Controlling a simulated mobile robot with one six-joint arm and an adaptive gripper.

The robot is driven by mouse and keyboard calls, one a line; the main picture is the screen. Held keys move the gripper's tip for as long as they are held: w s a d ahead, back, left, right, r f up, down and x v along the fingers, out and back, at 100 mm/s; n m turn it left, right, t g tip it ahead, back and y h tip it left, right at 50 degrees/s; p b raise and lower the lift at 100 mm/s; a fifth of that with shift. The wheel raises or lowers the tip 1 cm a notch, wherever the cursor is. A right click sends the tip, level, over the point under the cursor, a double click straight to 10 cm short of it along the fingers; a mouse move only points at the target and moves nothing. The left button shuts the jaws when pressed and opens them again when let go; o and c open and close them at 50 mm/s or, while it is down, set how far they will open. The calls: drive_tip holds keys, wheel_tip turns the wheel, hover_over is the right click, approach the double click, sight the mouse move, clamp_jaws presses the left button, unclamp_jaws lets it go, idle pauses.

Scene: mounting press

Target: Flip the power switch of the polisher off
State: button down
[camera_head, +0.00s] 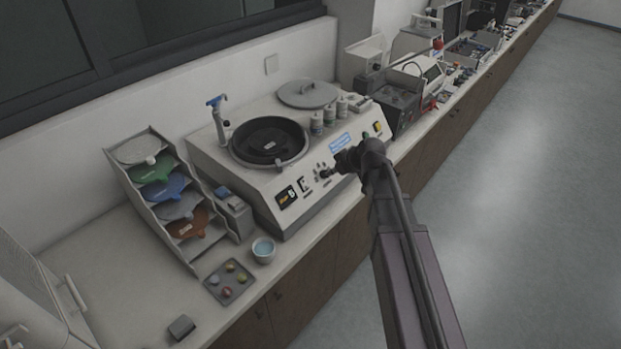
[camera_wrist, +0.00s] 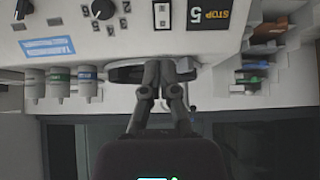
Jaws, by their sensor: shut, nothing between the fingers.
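The polisher (camera_head: 232,168) is a pale bench machine with a round black bowl (camera_head: 269,141) on top. Its sloped front carries a small light switch plate (camera_head: 304,184) beside a dark display (camera_head: 287,196). In the wrist view, which is upside down, the switch plate (camera_wrist: 162,15) is at the top centre, left of the display (camera_wrist: 209,14) reading "STOP" and 5. I cannot tell which way the switch is set. My gripper (camera_head: 325,174) is shut and empty in front of the panel, right of the switch plate. In the wrist view my gripper (camera_wrist: 161,88) points towards the panel, apart from the switch.
Black knobs (camera_wrist: 102,9) sit beside the switch plate. Several bottles (camera_head: 329,113) stand on the polisher. A rack of coloured discs (camera_head: 160,187), a cup (camera_head: 263,250) and a sample tray (camera_head: 230,281) are to the left. The floor (camera_head: 510,200) on the right is clear.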

drive_tip(key=shift+f, duration=0.1)
drive_tip(key=b, duration=0.7)
approach(305, 183)
wheel_tip(305, 183, down, 3)
drive_tip(key=a, duration=0.1)
drive_tip(key=shift+w+a+f+b, duration=0.55)
drive_tip(key=shift+w+a+b, duration=0.1)
drive_tip(key=shift+w+a, duration=0.15)
drive_tip(key=shift+w+a+f+b, duration=0.6)
drive_tip(key=shift+w+a, duration=0.1)
drive_tip(key=shift+w, duration=0.05)
drive_tip(key=shift+a, duration=0.15)
drive_tip(key=shift+a, duration=0.25)
drive_tip(key=shift+d, duration=0.45)
drive_tip(key=shift+f, duration=0.15)
